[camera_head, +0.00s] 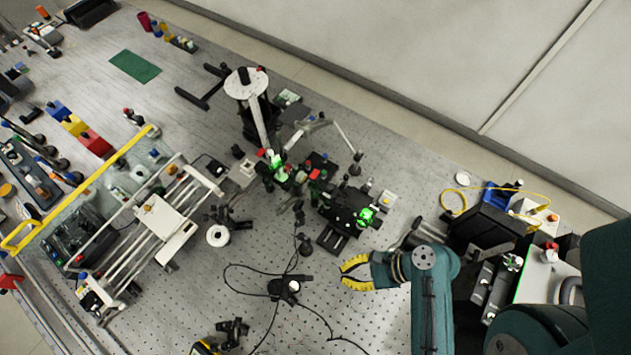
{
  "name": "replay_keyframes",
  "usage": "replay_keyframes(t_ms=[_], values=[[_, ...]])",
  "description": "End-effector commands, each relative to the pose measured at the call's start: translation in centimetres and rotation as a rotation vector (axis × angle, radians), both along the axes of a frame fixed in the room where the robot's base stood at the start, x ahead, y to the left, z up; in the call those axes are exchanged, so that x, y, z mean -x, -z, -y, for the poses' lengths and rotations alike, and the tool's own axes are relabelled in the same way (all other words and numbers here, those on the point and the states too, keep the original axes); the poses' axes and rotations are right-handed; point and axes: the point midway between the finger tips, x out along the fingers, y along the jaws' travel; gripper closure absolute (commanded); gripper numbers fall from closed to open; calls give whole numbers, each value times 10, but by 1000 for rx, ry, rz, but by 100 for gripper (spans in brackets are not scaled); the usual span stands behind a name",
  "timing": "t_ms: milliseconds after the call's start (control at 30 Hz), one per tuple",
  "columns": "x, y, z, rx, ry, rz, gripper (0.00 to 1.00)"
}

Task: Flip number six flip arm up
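My gripper (348,273) has yellow fingers and is spread open with nothing between them. It hangs over the perforated bench to the right of a small black device with a white top (293,286). No number labels are readable, so I cannot tell which part is the number six flip arm. Small dark post mounts (304,244) stand in a line up and left of my gripper. A black optical stage with a green-lit part (365,215) sits above my gripper. Another green-lit cluster (277,168) is further up and left.
Thin black cables (238,266) loop over the bench left of my gripper. A railed frame with a yellow bar (85,186) fills the left side. A dark box with a yellow cable (490,228) stands at the right. Bare bench (375,318) lies below my gripper.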

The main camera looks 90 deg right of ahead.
Motion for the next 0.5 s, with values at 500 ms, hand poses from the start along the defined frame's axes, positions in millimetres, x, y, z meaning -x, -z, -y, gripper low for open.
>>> replay_keyframes(t_ms=[500], values=[[-6,7,-9,-60,42,23,100]])
